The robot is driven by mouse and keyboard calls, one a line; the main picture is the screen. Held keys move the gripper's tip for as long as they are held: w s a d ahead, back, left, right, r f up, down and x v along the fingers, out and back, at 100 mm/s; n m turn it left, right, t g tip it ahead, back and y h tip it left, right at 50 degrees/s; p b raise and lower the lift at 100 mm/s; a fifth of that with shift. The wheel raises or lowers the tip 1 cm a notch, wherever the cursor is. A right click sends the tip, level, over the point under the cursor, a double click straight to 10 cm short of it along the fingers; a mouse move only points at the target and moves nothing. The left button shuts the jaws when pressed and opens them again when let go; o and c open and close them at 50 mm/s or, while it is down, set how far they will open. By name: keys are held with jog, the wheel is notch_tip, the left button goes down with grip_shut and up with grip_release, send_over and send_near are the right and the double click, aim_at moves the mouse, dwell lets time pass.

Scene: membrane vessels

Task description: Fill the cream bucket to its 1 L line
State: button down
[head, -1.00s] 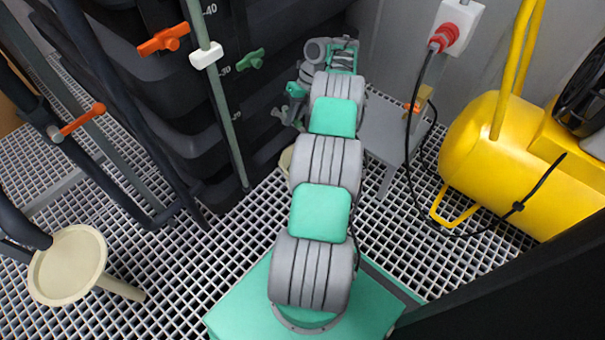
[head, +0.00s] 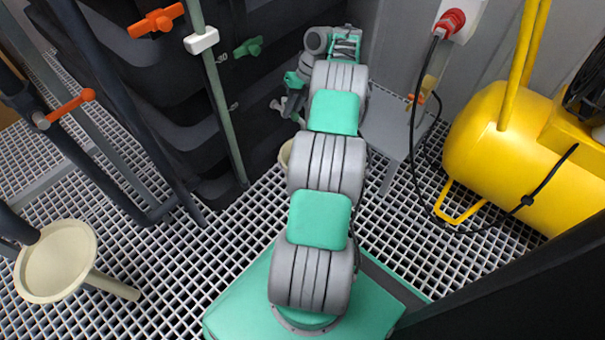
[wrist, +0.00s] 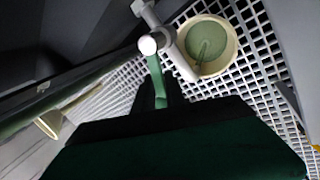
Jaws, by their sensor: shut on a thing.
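The cream bucket (wrist: 236,48) stands on the grating in the wrist view, below a grey tap (wrist: 187,48). Greenish liquid shows inside it, with a pale streak that looks like a stream; I cannot read a 1 L line. In the head view only a sliver of the bucket (head: 284,155) shows left of my arm. My gripper (wrist: 158,92) is shut on the tap's green handle (wrist: 156,68), beside the bucket's left side in the wrist view. The fingers are dark and the grip is partly hidden. In the head view my arm hides the fingertips.
Black tanks (head: 150,90) with orange (head: 156,21) and green (head: 248,47) valve handles stand at left. A cream funnel-shaped piece (head: 57,262) is at lower left. A yellow compressor (head: 490,150) and its black cable lie right. A grey stand (head: 392,130) is beside my arm.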

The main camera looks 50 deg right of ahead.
jog(key=b, duration=0.1)
jog(key=m+b, duration=0.1)
jog(key=shift+w+a+f+b, duration=0.1)
jog(key=shift+a+f+b, duration=0.1)
jog(key=shift+f+b, duration=0.15)
jog(key=w+a+m+t+h, duration=0.1)
jog(key=m, duration=0.3)
jog(key=w+a+m+t+h, duration=0.1)
jog(key=w+m+h, duration=0.1)
jog(key=m, duration=0.2)
jog(key=w+a+r+m+h, duration=0.1)
jog(key=m, duration=0.3)
jog(key=shift+w+m+t, duration=0.4)
jog(key=c, duration=1.4)
grip_release()
jog(key=shift+f, duration=0.1)
jog(key=p+v, duration=0.2)
jog(key=v, duration=0.2)
jog(key=p+v, duration=0.2)
jog(key=v, duration=0.1)
jog(key=shift+s+a+r, duration=0.15)
jog(key=shift+a+r, duration=0.05)
jog(key=shift+r, duration=0.2)
